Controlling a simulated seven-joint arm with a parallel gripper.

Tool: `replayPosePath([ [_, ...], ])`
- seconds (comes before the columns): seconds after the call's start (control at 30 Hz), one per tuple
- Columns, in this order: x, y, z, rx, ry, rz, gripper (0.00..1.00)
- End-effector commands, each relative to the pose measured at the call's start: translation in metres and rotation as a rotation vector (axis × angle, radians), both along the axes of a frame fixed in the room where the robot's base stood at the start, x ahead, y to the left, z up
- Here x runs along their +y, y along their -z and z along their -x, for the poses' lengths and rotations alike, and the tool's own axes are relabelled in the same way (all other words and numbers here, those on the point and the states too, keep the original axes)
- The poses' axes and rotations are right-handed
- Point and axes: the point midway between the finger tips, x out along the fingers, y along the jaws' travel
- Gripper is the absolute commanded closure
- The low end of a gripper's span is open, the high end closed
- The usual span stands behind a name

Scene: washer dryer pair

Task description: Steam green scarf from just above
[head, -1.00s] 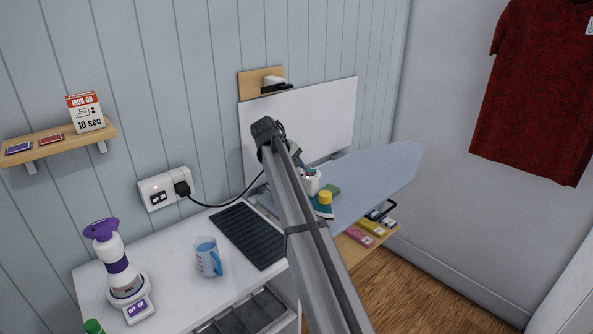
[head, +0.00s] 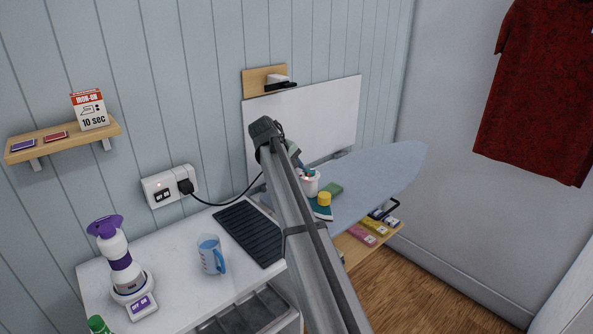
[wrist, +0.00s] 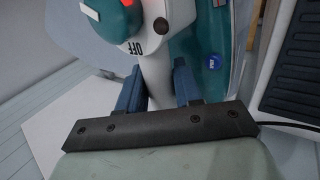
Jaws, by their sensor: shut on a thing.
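A white and teal steam iron (head: 310,186) is at the near end of the ironing board, partly behind my arm in the head view. My gripper (wrist: 160,88) has its two blue fingers shut on the iron's white handle (wrist: 163,72). The wrist view shows the iron's teal dial marked OFF, a red light, and its teal body. A small flat green thing (head: 332,190), likely the folded green scarf, lies on the board just beside the iron. The gap between the iron and the board cannot be told. The scarf is not clear in the wrist view.
The pale blue ironing board (head: 385,172) is clear toward its far right end. A yellow-topped thing (head: 324,199) is close to the iron. The white counter holds a dark ribbed mat (head: 248,233), a blue jug (head: 210,254) and a purple-white bottle (head: 119,258). A cord runs from the wall socket (head: 169,187).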

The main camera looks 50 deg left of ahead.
Motion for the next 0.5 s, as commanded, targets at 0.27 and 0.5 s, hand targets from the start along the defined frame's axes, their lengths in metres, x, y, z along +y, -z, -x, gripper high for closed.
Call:
replayPosePath([
  [0.27,-0.001,-0.002,0.008,-0.003,0.001,0.000,1.00],
  [0.5,-0.001,-0.002,0.014,-0.003,-0.001,-0.001,1.00],
])
